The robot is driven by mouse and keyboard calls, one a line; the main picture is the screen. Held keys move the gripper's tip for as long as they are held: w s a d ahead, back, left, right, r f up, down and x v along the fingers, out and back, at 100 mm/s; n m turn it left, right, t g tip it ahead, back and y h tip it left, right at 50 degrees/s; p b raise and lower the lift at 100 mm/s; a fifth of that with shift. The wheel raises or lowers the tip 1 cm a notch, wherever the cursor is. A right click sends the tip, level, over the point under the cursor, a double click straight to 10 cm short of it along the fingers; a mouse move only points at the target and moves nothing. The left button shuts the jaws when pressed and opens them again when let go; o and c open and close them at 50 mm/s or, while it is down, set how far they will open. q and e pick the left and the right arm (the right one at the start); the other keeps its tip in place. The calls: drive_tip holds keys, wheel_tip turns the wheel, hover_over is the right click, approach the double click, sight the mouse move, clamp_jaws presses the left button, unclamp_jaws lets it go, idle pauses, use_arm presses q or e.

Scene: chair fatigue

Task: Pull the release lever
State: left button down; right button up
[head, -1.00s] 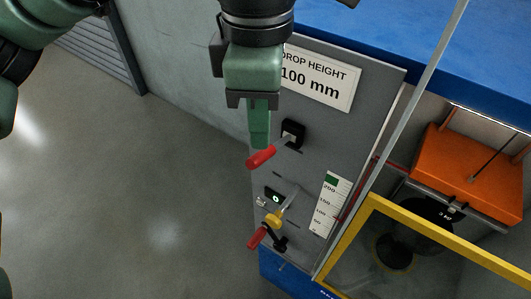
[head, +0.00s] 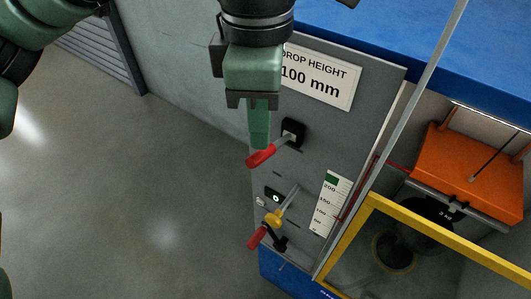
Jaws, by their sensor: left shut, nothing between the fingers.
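My left gripper (head: 259,144) hangs in from the top, in front of the grey panel (head: 345,130). Its green fingers are together, with nothing held. A lever with a red grip (head: 262,155) sticks out from a black mount (head: 293,131) on the panel. The fingertips overlap the red grip's upper edge in the picture; I cannot tell if they touch it. A second lever with a red grip (head: 257,238) sits lower on the panel, beside a yellow piece (head: 272,219) on a metal rod. No label naming the release lever is readable. My right gripper is not in view.
A "DROP HEIGHT 100 mm" sign (head: 319,77) and a scale (head: 331,202) are on the panel. To the right are a yellow frame (head: 440,232), an orange block (head: 472,174) and a blue top beam (head: 450,50). Open floor (head: 110,200) lies to the left.

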sight(260, 153)
use_arm(q)
drive_tip(key=shift+f+b, duration=2.85)
drive_tip(key=shift+f, duration=0.35)
drive_tip(key=shift+s+r+p, duration=0.1)
drive_tip(key=shift+r+p, duration=0.45)
drive_tip(key=shift+r, duration=0.25)
drive_tip(key=shift+s+a+r+p, duration=0.25)
drive_tip(key=shift+r+p, duration=0.45)
drive_tip(key=shift+r, duration=0.6)
drive_tip(key=shift+s+a+r+p, duration=0.1)
drive_tip(key=shift+s+r+p, duration=0.1)
drive_tip(key=shift+r+p, duration=0.75)
drive_tip(key=shift+s+a+r+p, duration=0.25)
drive_tip(key=shift+r+p, duration=0.15)
drive_tip(key=shift+r, duration=1.2)
